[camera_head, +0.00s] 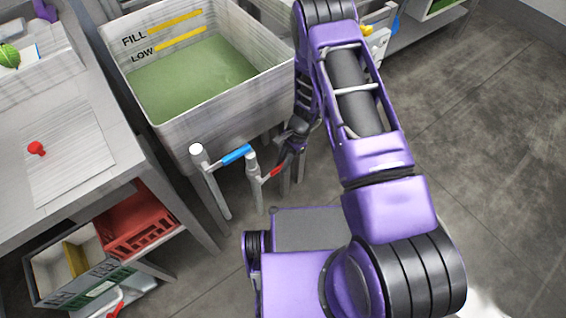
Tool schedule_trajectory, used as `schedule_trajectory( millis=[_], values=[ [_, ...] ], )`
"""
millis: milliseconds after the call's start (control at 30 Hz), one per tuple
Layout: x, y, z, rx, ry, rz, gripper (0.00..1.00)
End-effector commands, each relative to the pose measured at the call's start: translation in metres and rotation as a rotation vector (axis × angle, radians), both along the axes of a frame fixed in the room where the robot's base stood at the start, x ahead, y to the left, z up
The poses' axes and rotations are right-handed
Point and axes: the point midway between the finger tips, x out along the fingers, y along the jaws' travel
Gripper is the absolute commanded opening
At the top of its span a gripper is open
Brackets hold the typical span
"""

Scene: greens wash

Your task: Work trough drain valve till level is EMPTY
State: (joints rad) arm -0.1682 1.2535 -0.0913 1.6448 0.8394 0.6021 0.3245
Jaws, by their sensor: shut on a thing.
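The white trough (185,150) holds green water (195,80). Its surface lies a little below the yellow LOW line (182,40), and the yellow FILL line is higher on the same wall. Two grey pipes stand at the trough's near side. The left one carries a blue valve handle (236,155); the right one carries a red valve handle (277,172). No label shows which is the drain valve. My gripper (286,158) is shut on the red handle, at its right end. The fingertips are small and dark, partly merging with the arm behind them.
A grey bench (110,165) at left bears a white sheet with a red knob (37,148). Red (140,222) and grey crates sit on the shelf below. The blue handle is close left of my gripper. Open floor (480,130) lies to the right.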

Motion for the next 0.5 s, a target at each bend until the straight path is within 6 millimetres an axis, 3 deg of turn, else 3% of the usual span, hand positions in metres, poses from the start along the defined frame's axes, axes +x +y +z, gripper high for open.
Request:
schedule_trajectory(
  millis=[500],
  values=[
    [-0.006, 0.01, 0.024, -0.202, -0.137, 0.007, 0.0]
  ],
)
